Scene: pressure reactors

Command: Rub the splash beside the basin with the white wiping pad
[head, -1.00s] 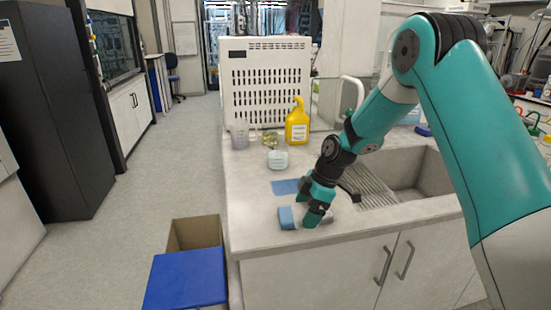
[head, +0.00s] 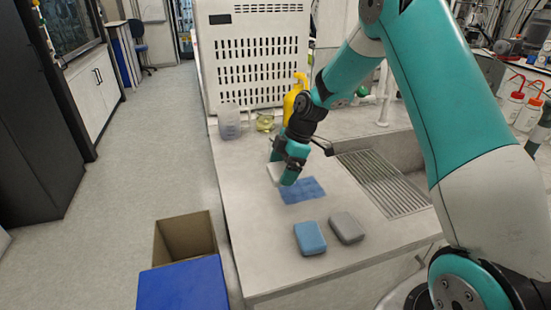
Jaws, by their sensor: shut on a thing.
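My gripper (head: 284,174) is shut on the white wiping pad (head: 274,173) over the worktop, at the far left edge of the splash. The fingers hide part of the pad, and I cannot tell whether it touches the surface. The splash (head: 303,190) is a flat blue patch on the grey worktop, just to the right of and nearer than the pad. The basin (head: 399,150) is to the right, with a ribbed draining area (head: 385,185) between it and the splash.
A blue pad (head: 310,238) and a grey pad (head: 347,227) lie near the front edge of the worktop (head: 250,245). An open box (head: 185,237) is on the floor at left.

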